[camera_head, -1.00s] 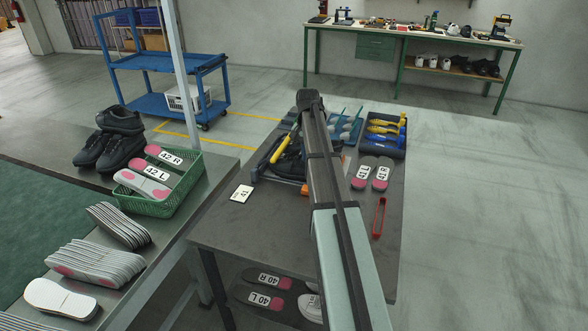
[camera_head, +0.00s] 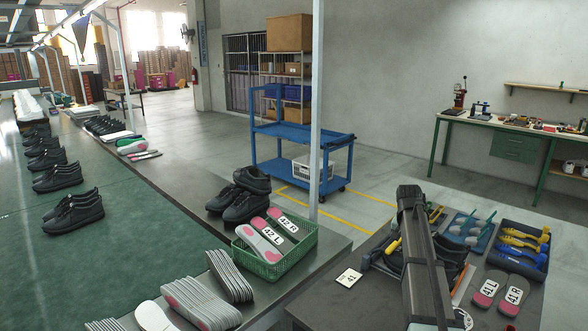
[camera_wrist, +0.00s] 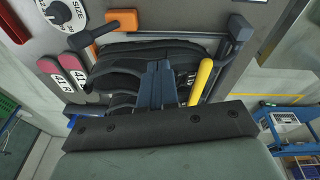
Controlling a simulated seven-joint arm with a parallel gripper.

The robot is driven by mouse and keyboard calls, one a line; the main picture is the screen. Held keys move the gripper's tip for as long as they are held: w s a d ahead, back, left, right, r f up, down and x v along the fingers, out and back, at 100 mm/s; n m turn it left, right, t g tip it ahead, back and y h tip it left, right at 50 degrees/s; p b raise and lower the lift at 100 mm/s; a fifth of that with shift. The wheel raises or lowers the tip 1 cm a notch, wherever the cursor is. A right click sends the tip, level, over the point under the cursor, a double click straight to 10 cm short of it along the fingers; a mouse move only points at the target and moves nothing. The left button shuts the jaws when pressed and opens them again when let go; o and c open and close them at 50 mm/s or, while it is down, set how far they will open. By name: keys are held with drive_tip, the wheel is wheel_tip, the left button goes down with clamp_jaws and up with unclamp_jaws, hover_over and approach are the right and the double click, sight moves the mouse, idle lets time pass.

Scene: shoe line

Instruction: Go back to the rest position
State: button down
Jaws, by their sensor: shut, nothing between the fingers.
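My gripper (camera_wrist: 155,88) shows in the wrist view, its two dark blue-grey fingers together and empty. The fingers lie in the picture in front of a dark frame holding black shoes (camera_wrist: 125,65); whether they touch anything cannot be told. A yellow handle (camera_wrist: 202,80) is just right of the fingers. In the head view, my arm crosses over the dark side table (camera_head: 335,300) and hides part of it, and my gripper cannot be seen there.
A green basket (camera_head: 290,262) with 42 L and 42 R insoles stands left of the arm. Insoles 41 L (camera_head: 488,290) and 41 R (camera_head: 513,295) and a tray of yellow and blue tools (camera_head: 520,250) lie right of it. A blue cart (camera_head: 300,150) stands behind.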

drive_tip(key=w+a+r+n+t+h, duration=0.1)
drive_tip(key=w+a+n+t, duration=0.3)
drive_tip(key=a, duration=0.9)
drive_tip(key=a+n+t+h, duration=0.1)
drive_tip(key=a+n+t, duration=0.3)
drive_tip(key=a, duration=1)
drive_tip(key=s+a+f+n+g+y, duration=0.45)
drive_tip(key=s+a+f+n, duration=0.45)
drive_tip(key=s+a+f, duration=1.35)
drive_tip(key=s+d+f+g, duration=0.3)
drive_tip(key=s+f+g, duration=0.1)
drive_tip(key=s+f, duration=0.7)
drive_tip(key=s+d+f+m+g+h, duration=0.1)
drive_tip(key=s+d+f+m+g, duration=0.1)
drive_tip(key=s+d+f, duration=0.5)
drive_tip(key=s+d+f+m+g+h, duration=0.1)
drive_tip(key=s+d+f+m+g, duration=0.15)
drive_tip(key=s+d+f, duration=0.4)
drive_tip(key=s+d+f+m+g, duration=0.1)
drive_tip(key=s+d+f+m, duration=0.1)
drive_tip(key=s+d, duration=0.3)
drive_tip(key=s+d+f+m+g+y, duration=0.1)
drive_tip(key=s+d+f+m+g, duration=0.1)
drive_tip(key=s, duration=0.6)
drive_tip(key=d+f+m, duration=0.1)
drive_tip(key=d+m, duration=0.1)
drive_tip(key=d, duration=0.1)
drive_tip(key=shift+s+d, duration=0.25)
drive_tip(key=shift+d, duration=0.05)
